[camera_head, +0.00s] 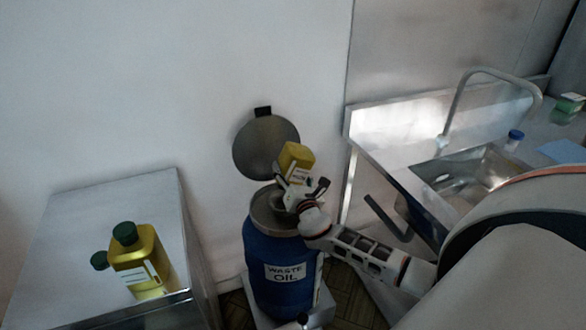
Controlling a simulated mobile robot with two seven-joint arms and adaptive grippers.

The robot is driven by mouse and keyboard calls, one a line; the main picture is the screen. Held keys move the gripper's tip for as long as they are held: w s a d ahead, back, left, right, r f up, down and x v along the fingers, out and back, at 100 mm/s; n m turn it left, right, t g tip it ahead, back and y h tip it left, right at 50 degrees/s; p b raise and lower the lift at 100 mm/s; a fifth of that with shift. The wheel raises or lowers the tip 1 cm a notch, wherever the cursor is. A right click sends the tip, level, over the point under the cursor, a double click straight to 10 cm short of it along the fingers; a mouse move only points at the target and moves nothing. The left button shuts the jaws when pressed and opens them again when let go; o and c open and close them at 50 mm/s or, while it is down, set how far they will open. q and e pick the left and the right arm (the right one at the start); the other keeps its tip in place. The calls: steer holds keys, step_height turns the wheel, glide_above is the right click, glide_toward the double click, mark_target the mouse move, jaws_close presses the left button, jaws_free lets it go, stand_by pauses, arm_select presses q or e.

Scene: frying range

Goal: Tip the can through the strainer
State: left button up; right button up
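A yellow can (297,156) with a pale label is tilted over the mouth of the blue waste oil drum (258,252). My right gripper (301,184), on the arm from the right, is at the can's lower part, with a finger on either side; it appears to hold the can up. The contact is small and partly hidden. A grey metal rim (262,212) shows at the drum's mouth. I cannot make out the strainer's mesh behind the gripper, nor any flowing oil. My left gripper is not in view.
The drum's round lid (266,148) stands open against the wall. A yellow bottle (138,262) with a green cap stands on the metal table (70,240) at left, with another green cap beside it. A steel sink (465,182) with a tap is at right.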

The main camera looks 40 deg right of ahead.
mark_target(291, 148)
step_height(291, 148, up, 2)
steer(key=shift+r, duration=1.25)
steer(key=m+b, duration=0.1)
steer(key=m, duration=0.2)
steer(key=shift+m+b, duration=0.35)
steer(key=shift+m, duration=0.05)
steer(key=m, duration=0.2)
steer(key=shift+r+m+b, duration=0.3)
steer(key=shift+m, duration=0.1)
steer(key=m, duration=0.2)
steer(key=r+m, duration=0.1)
steer(key=m, duration=0.3)
steer(key=r+m, duration=0.1)
steer(key=m, duration=0.2)
steer(key=m+p, duration=0.1)
steer(key=m, duration=0.1)
steer(key=r+m+p, duration=0.1)
steer(key=m, duration=0.1)
steer(key=shift+m, duration=0.4)
steer(key=shift+r+m+p, duration=0.2)
steer(key=shift+m+p, duration=0.15)
steer(key=shift+m, duration=0.85)
steer(key=m, duration=0.4)
steer(key=shift+r+m, duration=0.25)
steer(key=shift+m, duration=0.15)
steer(key=m, duration=0.3)
steer(key=shift+r, duration=0.2)
steer(key=shift+m, duration=0.3)
